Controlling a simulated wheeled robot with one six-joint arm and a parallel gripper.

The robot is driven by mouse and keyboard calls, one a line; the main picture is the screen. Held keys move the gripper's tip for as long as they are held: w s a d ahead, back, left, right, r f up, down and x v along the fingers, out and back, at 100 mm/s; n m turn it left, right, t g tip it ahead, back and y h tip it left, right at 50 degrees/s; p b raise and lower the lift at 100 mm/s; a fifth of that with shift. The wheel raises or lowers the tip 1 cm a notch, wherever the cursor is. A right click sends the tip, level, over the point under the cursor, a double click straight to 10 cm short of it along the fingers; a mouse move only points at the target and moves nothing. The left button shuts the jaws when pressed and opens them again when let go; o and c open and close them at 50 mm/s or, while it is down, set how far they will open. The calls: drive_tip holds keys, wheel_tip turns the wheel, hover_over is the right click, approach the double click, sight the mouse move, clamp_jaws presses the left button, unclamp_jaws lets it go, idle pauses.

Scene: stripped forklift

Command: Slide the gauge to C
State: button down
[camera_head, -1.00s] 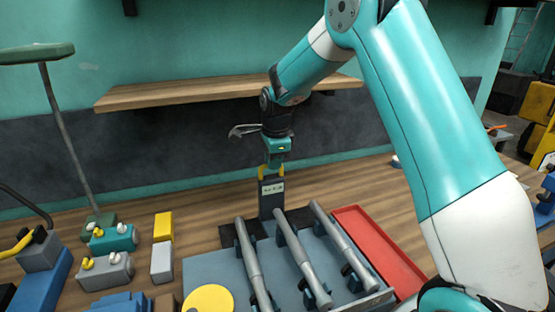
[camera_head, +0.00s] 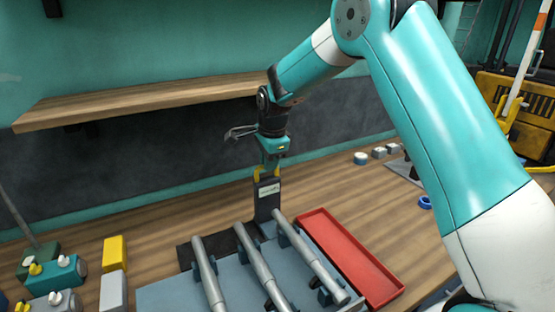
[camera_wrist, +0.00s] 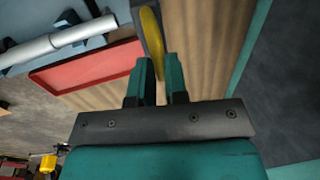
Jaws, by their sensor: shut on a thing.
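The gauge (camera_head: 267,199) is a dark grey upright block with a pale label and a yellow grip on top. It stands at the far ends of three metal rods, just behind the right rod (camera_head: 305,260). My gripper (camera_head: 267,168) is above it and shut on its yellow grip, which shows in the wrist view (camera_wrist: 151,38) as a yellow oval by the fingertips. The other rods are the middle rod (camera_head: 258,268) and the left rod (camera_head: 207,272), all on a grey-blue fixture (camera_head: 165,295). The label's writing is too small to read, and I see no letter C.
A red tray (camera_head: 350,258) lies right of the fixture. Yellow (camera_head: 115,252) and grey blocks stand on the left. A wooden shelf (camera_head: 140,102) runs along the wall behind.

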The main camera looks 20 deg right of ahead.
drive_tip(key=shift+s+d+f, duration=0.15)
drive_tip(key=c, duration=1.1)
unclamp_jaws()
drive_tip(key=shift+d, duration=0.15)
drive_tip(key=shift+c, duration=0.2)
drive_tip(key=s+r+b, duration=0.3)
drive_tip(key=r, duration=1.4)
drive_tip(key=shift+r, duration=0.15)
drive_tip(key=shift+s, duration=0.1)
drive_tip(key=s+a+f+n+y, duration=0.1)
drive_tip(key=s+a+f+n, duration=0.2)
drive_tip(key=s+n, duration=0.5)
drive_tip(key=s+a+f+n+g+y, duration=0.1)
drive_tip(key=s+a+f+n, duration=0.2)
drive_tip(key=s, duration=1.1)
drive_tip(key=s+a+f+n+g+y, duration=0.1)
drive_tip(key=s+a+f+n+y, duration=0.1)
drive_tip(key=s+a+n, duration=0.4)
drive_tip(key=s+f+n, duration=0.1)
drive_tip(key=s+n, duration=0.4)
drive_tip(key=n, duration=0.2)
drive_tip(key=shift+s+a+f+n, duration=0.2)
drive_tip(key=shift+f+n, duration=0.1)
drive_tip(key=shift+f, duration=0.1)
